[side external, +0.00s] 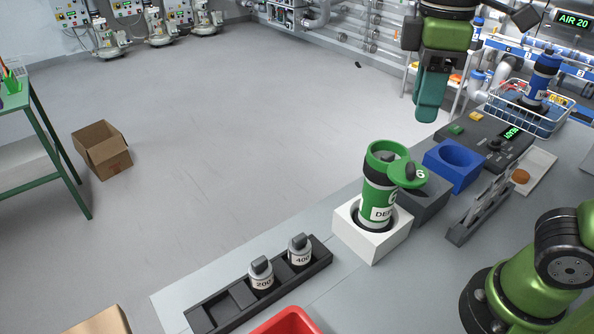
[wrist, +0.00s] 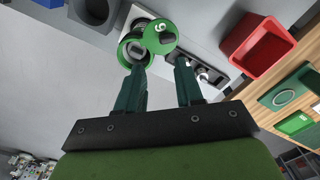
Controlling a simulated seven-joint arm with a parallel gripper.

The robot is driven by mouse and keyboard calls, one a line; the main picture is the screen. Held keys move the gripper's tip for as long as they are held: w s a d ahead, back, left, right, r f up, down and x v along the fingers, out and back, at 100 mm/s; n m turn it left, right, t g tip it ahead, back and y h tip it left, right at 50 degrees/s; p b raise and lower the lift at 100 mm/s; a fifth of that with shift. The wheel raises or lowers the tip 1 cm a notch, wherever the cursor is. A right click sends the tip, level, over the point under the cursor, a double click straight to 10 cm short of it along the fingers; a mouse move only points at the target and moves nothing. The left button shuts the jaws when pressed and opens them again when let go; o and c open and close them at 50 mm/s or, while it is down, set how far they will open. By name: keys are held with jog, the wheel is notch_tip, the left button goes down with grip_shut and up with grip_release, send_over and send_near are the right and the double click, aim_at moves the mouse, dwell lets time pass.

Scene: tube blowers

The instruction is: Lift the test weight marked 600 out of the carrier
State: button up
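The green carrier (side external: 378,196), with a partly visible label and a 6 on its lid (side external: 408,173), stands upright in a white block (side external: 372,245). Its lid is swung open to the side. In the wrist view the carrier's open mouth (wrist: 122,52) shows a grey weight (wrist: 136,50) inside; its marking cannot be read. My gripper (side external: 429,117) is open and empty, above and apart from the carrier. In the wrist view its two fingers (wrist: 160,64) are spread, with their tips just below the mouth and lid in the picture.
A black rack (side external: 222,312) holds weights marked 200 (side external: 261,276) and 400 (side external: 300,252), with empty slots beside them. A red bin (side external: 287,322) is at the front. A blue holder (side external: 455,160), control box (side external: 484,137) and grey stand (side external: 482,212) lie right of the carrier.

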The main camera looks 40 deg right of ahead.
aim_at(388, 154)
jog(key=w+d+r+m, duration=0.3)
jog(key=w+m, duration=0.3)
jog(key=m, duration=0.1)
jog(key=shift+m, duration=0.5)
notch_tip(388, 154, down, 17)
jog(key=shift+s+a+r, duration=0.15)
jog(key=shift+r, duration=0.05)
grip_shut()
jog(key=shift+r, duration=0.15)
dwell(0.7)
